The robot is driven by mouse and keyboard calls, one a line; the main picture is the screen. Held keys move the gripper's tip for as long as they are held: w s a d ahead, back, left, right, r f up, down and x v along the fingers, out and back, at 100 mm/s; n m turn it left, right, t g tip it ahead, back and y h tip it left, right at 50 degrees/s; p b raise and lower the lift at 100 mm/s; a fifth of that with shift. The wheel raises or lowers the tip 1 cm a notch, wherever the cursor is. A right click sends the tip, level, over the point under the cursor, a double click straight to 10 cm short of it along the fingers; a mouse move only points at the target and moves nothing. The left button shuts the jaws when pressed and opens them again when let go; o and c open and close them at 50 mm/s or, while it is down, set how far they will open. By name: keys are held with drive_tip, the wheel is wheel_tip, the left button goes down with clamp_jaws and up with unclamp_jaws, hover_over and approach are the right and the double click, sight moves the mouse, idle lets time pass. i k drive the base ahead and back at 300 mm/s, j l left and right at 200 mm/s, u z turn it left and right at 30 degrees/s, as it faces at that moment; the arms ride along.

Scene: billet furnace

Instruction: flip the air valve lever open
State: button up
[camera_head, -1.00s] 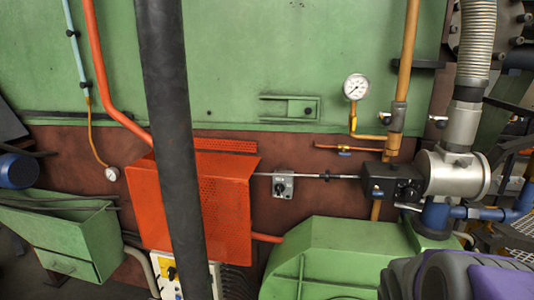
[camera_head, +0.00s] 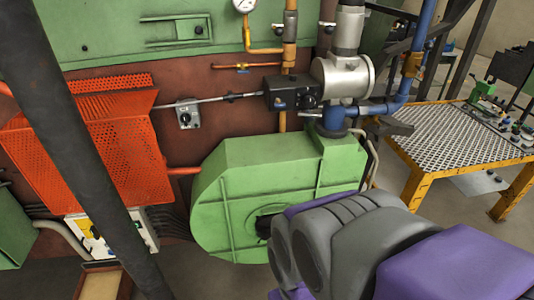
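I cannot tell for sure which part is the air valve lever. A blue air pipe (camera_head: 424,35) rises at the upper right with a brass valve body (camera_head: 412,65) on it; a lever there is too small to make out. A thin copper pipe (camera_head: 225,66) on the wall carries a small valve with a blue handle (camera_head: 245,71). My purple and grey arm fills the lower right, in front of the green blower housing. My gripper is not in view.
A green blower housing (camera_head: 225,190) stands in the middle, below a silver valve body (camera_head: 342,75) and a black actuator box (camera_head: 285,95). A yellow-framed mesh table (camera_head: 455,130) stands at right. An orange perforated guard (camera_head: 110,140) and a dark slanting post (camera_head: 75,150) are at left.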

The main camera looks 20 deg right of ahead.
sight(329, 29)
drive_tip(key=z, duration=0.95)
